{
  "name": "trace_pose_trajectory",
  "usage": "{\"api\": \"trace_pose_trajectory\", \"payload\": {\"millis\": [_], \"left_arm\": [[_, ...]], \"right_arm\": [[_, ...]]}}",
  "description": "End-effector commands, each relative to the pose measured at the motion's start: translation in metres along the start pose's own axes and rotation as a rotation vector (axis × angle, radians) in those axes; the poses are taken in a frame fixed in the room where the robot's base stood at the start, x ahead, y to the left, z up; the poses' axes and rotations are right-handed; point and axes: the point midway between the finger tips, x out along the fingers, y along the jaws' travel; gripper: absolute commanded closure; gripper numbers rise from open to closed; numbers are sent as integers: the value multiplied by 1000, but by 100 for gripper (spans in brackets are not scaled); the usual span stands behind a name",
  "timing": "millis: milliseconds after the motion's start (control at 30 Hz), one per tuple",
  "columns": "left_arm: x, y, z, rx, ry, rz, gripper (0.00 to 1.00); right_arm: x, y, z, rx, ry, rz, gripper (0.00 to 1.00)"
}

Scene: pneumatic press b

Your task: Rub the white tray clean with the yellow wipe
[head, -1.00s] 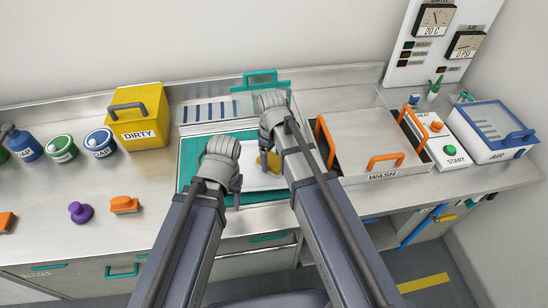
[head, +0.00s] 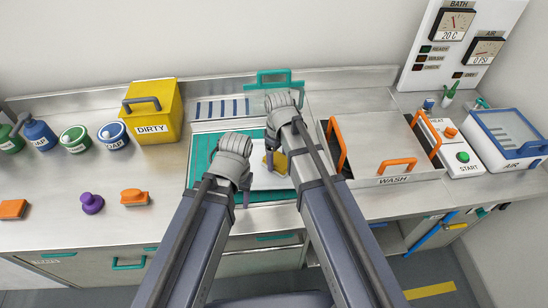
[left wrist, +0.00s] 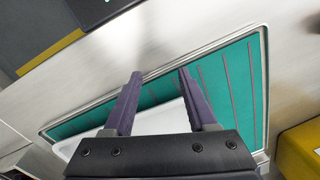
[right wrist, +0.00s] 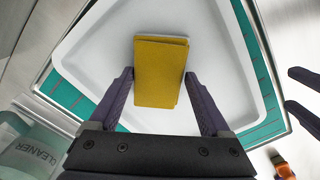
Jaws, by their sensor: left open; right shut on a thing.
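The white tray (head: 266,181) lies on a teal ribbed mat (head: 203,160) set in the counter, partly hidden by my arms. In the right wrist view the tray (right wrist: 95,45) shows its raised rim. The yellow wipe (right wrist: 162,72), a folded pad, is between the fingers of my right gripper (right wrist: 160,85), over the tray. It also shows in the head view (head: 279,162). My right gripper is shut on it. My left gripper (left wrist: 157,76) is open and empty near the tray's left part. I cannot tell whether the wipe touches the tray.
A yellow DIRTY box (head: 152,108) stands behind left, with several lidded pots beside it. The steel WASH unit (head: 375,145) with orange handles is close on the right. A cleaner bottle (right wrist: 25,150) shows in the right wrist view. The front-left counter holds small knobbed items.

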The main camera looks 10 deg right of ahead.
Motion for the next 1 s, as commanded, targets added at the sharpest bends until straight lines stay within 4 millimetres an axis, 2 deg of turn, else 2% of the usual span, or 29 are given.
{"api": "trace_pose_trajectory", "payload": {"millis": [233,633,1000], "left_arm": [[-1,0,0,0,0,0,43],[-4,0,0,0,0,0,43],[-37,-4,2,0,0,0,43]], "right_arm": [[-1,13,16,1,0,0,63],[-4,14,16,-1,0,0,63],[-37,14,16,-1,0,0,63]]}}
